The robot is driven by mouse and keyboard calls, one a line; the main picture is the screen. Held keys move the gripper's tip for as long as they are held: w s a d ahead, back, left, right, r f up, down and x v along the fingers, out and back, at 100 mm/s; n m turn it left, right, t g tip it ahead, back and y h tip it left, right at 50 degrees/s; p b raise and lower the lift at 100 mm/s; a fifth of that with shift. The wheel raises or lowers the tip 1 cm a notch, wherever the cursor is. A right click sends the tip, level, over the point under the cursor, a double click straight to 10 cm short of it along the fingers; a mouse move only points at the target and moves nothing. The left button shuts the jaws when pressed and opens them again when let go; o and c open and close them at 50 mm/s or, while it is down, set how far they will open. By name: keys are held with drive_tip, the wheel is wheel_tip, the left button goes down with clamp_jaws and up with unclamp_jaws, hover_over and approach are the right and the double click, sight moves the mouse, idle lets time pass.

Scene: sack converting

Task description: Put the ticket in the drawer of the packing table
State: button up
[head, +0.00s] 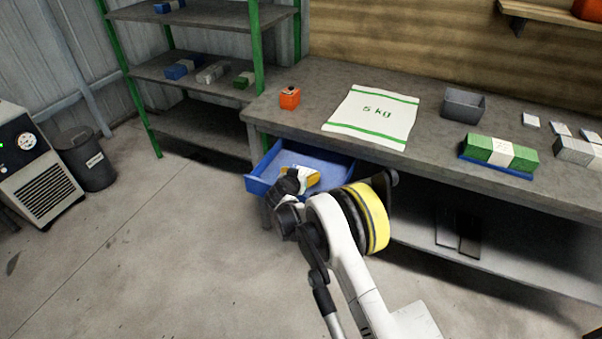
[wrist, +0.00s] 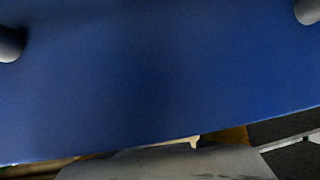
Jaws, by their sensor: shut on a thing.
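The blue drawer (head: 333,163) of the packing table (head: 310,82) is pulled open below the left part of the top. My gripper (head: 299,181) is over the drawer's front side. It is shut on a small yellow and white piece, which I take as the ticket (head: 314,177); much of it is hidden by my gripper. I cannot tell whether the piece touches the drawer floor. In the wrist view a blue surface (wrist: 160,80), seemingly the drawer, fills most of the frame, with a blurred pale shape and yellow bits along the bottom edge.
On the tabletop are an orange box (head: 289,98), a white "5 kg" sack (head: 372,117), a grey bin (head: 463,105) and a green bundle on a blue tray (head: 497,178). A shelf rack (head: 195,75) stands at the back left. The floor left of the drawer is clear.

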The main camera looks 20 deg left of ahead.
drive_tip(key=shift+f, duration=0.15)
drive_tip(key=o, duration=1)
drive_tip(key=shift+r, duration=0.45)
drive_tip(key=p+v, duration=0.4)
drive_tip(key=v, duration=0.8)
drive_tip(key=shift+r, duration=0.2)
